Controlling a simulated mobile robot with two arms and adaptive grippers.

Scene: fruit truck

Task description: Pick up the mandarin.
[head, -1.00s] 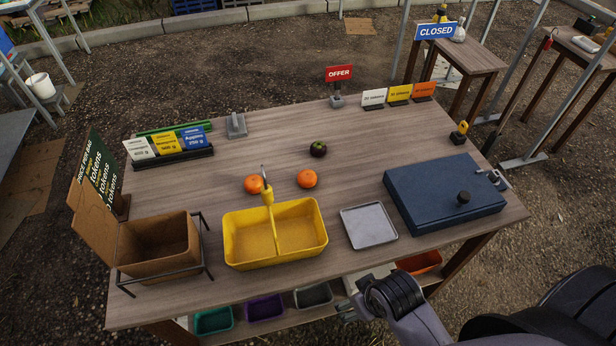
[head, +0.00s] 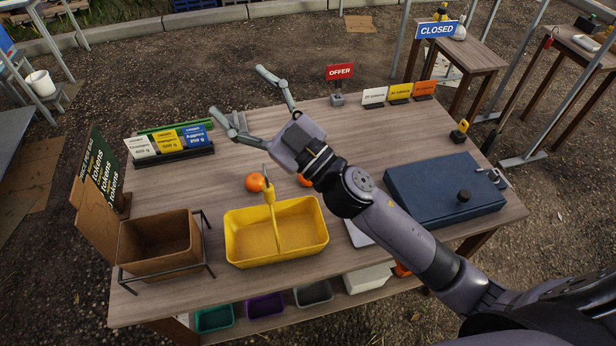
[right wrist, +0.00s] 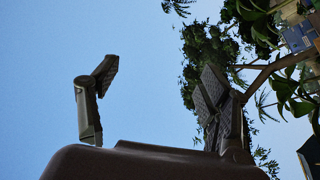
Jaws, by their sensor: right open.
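Two orange fruits are on the wooden table, and I cannot tell for sure which is the mandarin. One orange fruit (head: 255,182) sits behind the left part of the yellow basket (head: 250,254). My left gripper is not in view.
A brown box (head: 160,270) in a wire stand is at the front left. A blue case (head: 430,185) is on the right, and a grey tray (head: 357,233) is mostly behind my arm. Price signs (head: 168,140) and a red OFFER sign (head: 340,72) line the back.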

